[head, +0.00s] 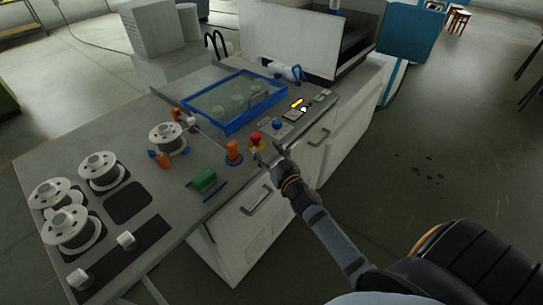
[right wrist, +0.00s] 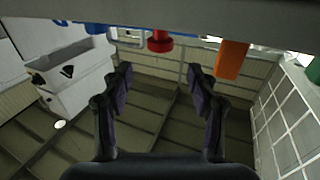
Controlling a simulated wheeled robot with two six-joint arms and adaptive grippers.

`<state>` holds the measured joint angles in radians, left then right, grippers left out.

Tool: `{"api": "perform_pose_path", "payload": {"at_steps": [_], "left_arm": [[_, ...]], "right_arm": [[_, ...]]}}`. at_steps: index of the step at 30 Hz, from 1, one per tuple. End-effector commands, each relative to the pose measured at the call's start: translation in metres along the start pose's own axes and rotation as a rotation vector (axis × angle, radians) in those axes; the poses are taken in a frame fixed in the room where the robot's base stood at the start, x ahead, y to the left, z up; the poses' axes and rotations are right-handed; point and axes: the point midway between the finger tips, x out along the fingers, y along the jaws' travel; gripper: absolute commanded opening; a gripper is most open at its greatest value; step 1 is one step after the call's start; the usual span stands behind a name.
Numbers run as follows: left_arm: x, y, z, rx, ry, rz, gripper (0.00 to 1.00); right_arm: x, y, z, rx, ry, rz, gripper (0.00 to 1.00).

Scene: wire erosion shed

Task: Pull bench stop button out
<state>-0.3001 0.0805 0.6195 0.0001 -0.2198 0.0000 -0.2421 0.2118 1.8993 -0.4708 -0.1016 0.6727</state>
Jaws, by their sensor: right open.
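The bench stop button (head: 255,136) is a red mushroom head on a yellow base at the bench's front edge. It also shows in the right wrist view (right wrist: 160,41), near the top middle, beyond the fingers. My right gripper (head: 268,154) is at the bench edge, close beside the button on its near right side. In the right wrist view the two fingers (right wrist: 159,75) are spread apart with nothing between them, and the red head lies in line with the gap, apart from the fingertips. Whether the button is in or out I cannot tell. My left gripper is not in view.
An orange post (head: 233,151) stands just left of the button, and a green block (head: 204,181) lies further left. A blue-framed tray (head: 230,105) is behind. Wire spools (head: 102,169) stand on the left. Drawer handles (head: 257,201) project from the bench front. Floor to the right is clear.

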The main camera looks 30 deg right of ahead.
Motion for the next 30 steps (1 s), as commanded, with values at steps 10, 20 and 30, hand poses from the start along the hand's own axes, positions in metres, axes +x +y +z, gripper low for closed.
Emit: {"api": "perform_pose_path", "payload": {"at_steps": [10, 20, 30], "left_arm": [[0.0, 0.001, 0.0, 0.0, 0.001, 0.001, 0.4], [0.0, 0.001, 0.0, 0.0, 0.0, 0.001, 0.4], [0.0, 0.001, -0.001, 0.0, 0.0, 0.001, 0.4]], "right_arm": [[-0.031, 0.0, 0.0, 0.0, 0.001, -0.001, 0.59], [-0.033, 0.0, -0.001, 0.001, 0.001, -0.001, 0.59], [-0.037, 0.01, 0.001, 0.0, -0.031, 0.062, 0.59]]}}
